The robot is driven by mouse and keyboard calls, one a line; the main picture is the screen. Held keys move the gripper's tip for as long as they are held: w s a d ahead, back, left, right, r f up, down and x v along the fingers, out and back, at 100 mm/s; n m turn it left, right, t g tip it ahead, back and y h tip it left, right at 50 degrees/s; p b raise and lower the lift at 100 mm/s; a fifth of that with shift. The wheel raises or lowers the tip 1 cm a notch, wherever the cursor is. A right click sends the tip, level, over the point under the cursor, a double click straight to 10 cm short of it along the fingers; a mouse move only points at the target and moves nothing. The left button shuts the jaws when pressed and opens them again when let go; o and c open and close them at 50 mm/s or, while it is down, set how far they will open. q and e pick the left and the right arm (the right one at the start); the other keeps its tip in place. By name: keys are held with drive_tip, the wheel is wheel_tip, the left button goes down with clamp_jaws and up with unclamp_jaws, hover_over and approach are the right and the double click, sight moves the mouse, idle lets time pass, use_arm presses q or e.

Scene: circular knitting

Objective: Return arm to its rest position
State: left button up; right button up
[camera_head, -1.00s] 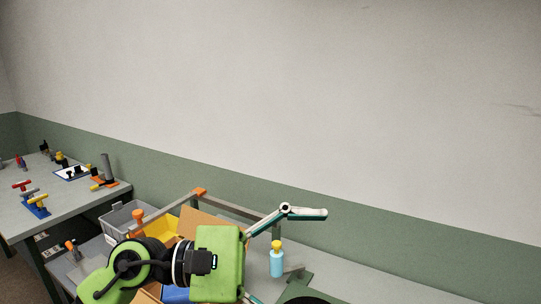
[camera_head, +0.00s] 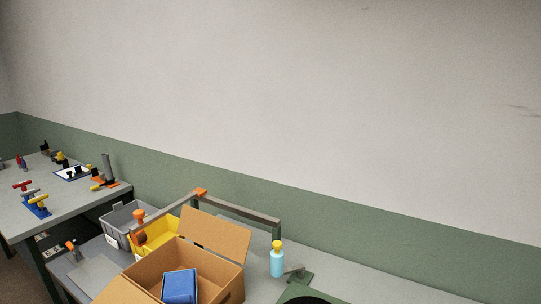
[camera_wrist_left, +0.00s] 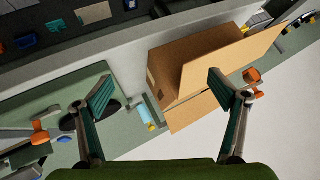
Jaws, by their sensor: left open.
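My left gripper (camera_wrist_left: 160,85) shows in the left wrist view with its two fingers spread apart and nothing between them. The open cardboard box (camera_wrist_left: 195,52) lies beyond the fingers there, apart from them. In the head view neither of my arms is in sight. The cardboard box (camera_head: 216,232) stands on the bench with its flaps up, and a blue item (camera_head: 180,286) sits inside it. My right gripper is in neither view.
A light-blue bottle with a yellow cap (camera_head: 277,262) stands right of the box. Another table (camera_head: 75,202) with tools is at the left.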

use_arm(q)
drive_tip(key=s+f+n+g, duration=0.25)
drive_tip(key=s+f, duration=0.25)
drive_tip(key=s, duration=0.3)
drive_tip(key=s+f+n+g, duration=0.2)
drive_tip(key=s+f+g, duration=0.25)
drive_tip(key=s, duration=0.35)
wheel_tip(320, 180, down, 32)
drive_tip(key=s+b, duration=0.2)
drive_tip(key=b, duration=0.4)
drive_tip(key=s+a+f+m+g+b, duration=0.1)
drive_tip(key=s+f+b, duration=0.3)
drive_tip(key=s+f, duration=1.2)
wheel_tip(320, 180, down, 4)
drive_tip(key=shift+s+a+r+g+h, duration=0.1)
drive_tip(key=shift+s+a+g+h, duration=0.25)
drive_tip(key=shift+a, duration=0.3)
